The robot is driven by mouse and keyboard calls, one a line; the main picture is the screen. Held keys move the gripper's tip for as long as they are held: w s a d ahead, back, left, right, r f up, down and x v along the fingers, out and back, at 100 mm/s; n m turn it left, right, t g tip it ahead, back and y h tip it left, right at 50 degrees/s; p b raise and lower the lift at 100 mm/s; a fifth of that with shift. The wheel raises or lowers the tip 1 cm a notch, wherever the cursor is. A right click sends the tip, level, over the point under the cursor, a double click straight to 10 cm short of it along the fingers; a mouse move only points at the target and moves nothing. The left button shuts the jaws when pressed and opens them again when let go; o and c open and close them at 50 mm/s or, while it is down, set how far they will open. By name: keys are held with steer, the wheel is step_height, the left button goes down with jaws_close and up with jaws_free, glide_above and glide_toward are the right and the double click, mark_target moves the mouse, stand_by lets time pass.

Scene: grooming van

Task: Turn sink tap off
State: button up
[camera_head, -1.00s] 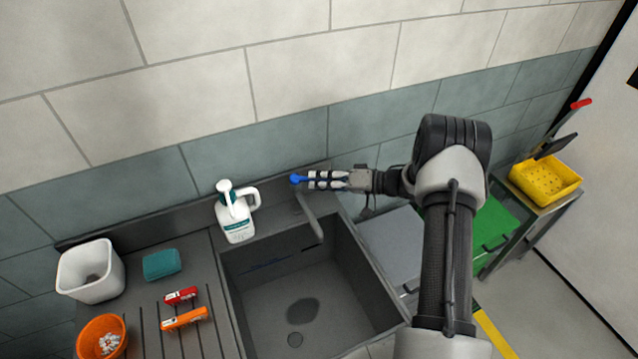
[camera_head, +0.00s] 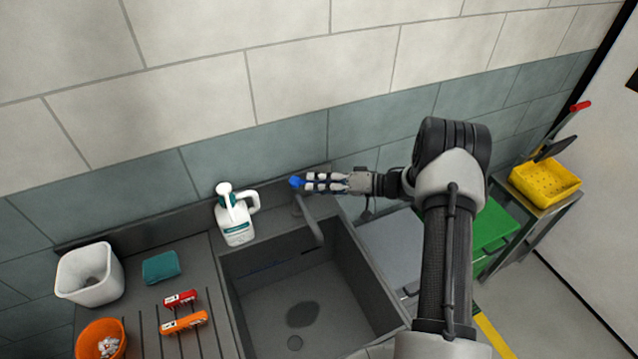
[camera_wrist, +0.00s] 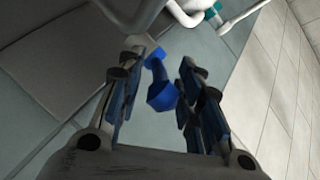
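The sink tap has a grey curved spout (camera_head: 313,222) over the sink and a blue handle (camera_head: 296,181) at its top. In the wrist view the blue handle (camera_wrist: 161,92) lies between my gripper's fingers, with visible space on both sides. My gripper (camera_head: 318,182) reaches in from the right, level with the handle. Its fingers (camera_wrist: 160,100) are open around the handle. The grey sink basin (camera_head: 310,300) is below, with a dark patch near its drain. I cannot tell whether water is running.
A white pump bottle (camera_head: 235,220) stands just left of the tap. The drainboard holds a white tub (camera_head: 90,275), a teal sponge (camera_head: 161,267), red and orange items and an orange bowl (camera_head: 101,340). The tiled wall (camera_head: 290,140) is close behind the tap. A yellow basket (camera_head: 545,181) stands far right.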

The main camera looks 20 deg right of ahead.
steer(key=v, duration=1.2)
